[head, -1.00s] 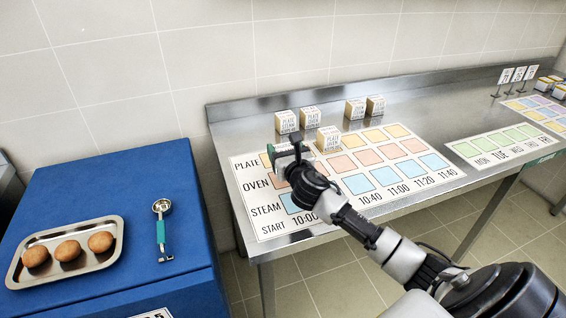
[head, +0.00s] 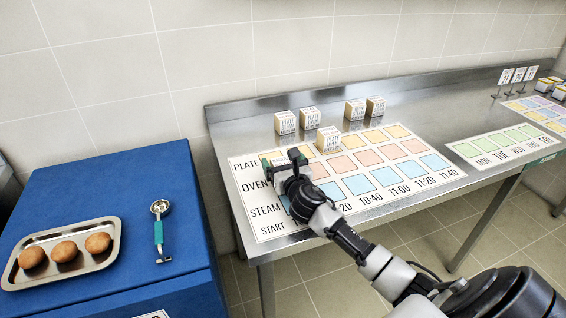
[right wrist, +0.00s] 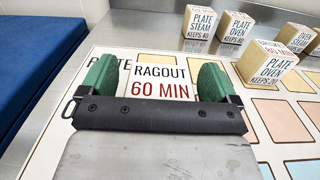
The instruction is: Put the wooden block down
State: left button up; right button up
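The wooden block (right wrist: 160,80), with a white label reading RAGOUT 60 MIN, is between the green fingers of my right gripper (head: 283,160) in the right wrist view. The fingers appear closed on its two sides. In the head view, the block (head: 279,157) is partly hidden by the gripper and sits over the left end of the printed chart (head: 250,222), near the PLATE and OVEN rows. I cannot tell whether its underside touches the chart. My left gripper is out of view.
Another block (head: 328,139) stands at the chart's upper edge, just right of the gripper. Several more labelled blocks (head: 285,123) stand behind on the steel table (head: 420,105). A blue cabinet (head: 130,185) at the left carries a tray (head: 62,278) of buns and a scoop (head: 159,225).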

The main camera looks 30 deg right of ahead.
jog(key=shift+r, duration=0.25)
jog(key=v, duration=1.2)
